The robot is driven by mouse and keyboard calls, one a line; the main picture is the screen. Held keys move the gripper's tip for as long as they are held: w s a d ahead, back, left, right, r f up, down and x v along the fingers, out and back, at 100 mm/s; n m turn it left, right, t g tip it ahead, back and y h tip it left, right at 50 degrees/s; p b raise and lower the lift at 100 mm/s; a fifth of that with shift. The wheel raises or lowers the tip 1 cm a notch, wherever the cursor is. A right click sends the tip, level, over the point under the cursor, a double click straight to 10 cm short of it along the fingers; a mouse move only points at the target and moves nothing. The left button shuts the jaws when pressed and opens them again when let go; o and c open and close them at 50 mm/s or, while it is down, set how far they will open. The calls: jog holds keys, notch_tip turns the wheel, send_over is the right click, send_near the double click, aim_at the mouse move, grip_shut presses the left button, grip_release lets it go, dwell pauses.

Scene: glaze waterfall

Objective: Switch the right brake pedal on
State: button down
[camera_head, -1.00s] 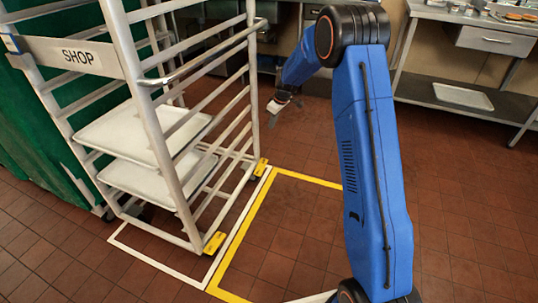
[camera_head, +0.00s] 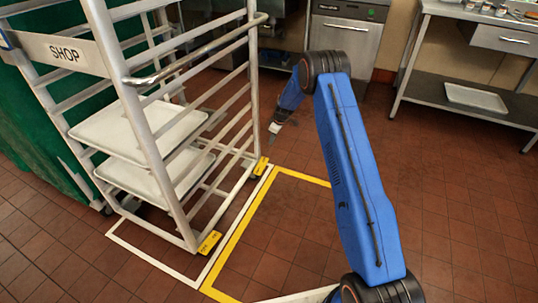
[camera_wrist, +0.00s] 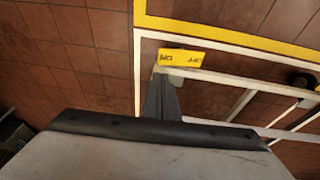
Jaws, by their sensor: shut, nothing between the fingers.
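A white wheeled rack (camera_head: 160,120) marked SHOP stands at the left in the head view. It has two yellow brake pedals at its foot: a near one (camera_head: 208,243) and a farther one to the right (camera_head: 261,166). The wrist view shows a yellow pedal (camera_wrist: 183,58) lettered ON and OFF, upside down; I cannot tell which way it is tipped. My gripper (camera_head: 273,130) is shut and empty, above the right pedal in the head view. In the wrist view my gripper (camera_wrist: 160,82) points at the pedal's lower left edge; contact cannot be told.
Two trays (camera_head: 140,130) sit in the rack. A steel table (camera_head: 470,85) stands at the back right and a dishwasher (camera_head: 343,45) at the back. The tiled floor right of the rack is clear.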

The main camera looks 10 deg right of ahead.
jog(key=shift+f, duration=0.1)
send_over(268, 159)
notch_tip(268, 159, down, 12)
jog(key=shift+w+d+r, duration=0.1)
jog(key=shift+d, duration=0.05)
jog(key=shift+w+f, duration=0.1)
jog(key=shift+f, duration=0.65)
jog(key=shift+d, duration=0.1)
jog(key=shift+w+d+f+g+y, duration=0.3)
jog(key=shift+w+f+g+y, duration=0.15)
jog(key=shift+f, duration=0.3)
jog(key=shift+w+d+f+g+y, duration=0.35)
jog(key=shift+w+f+g, duration=0.15)
jog(key=shift+f, duration=0.2)
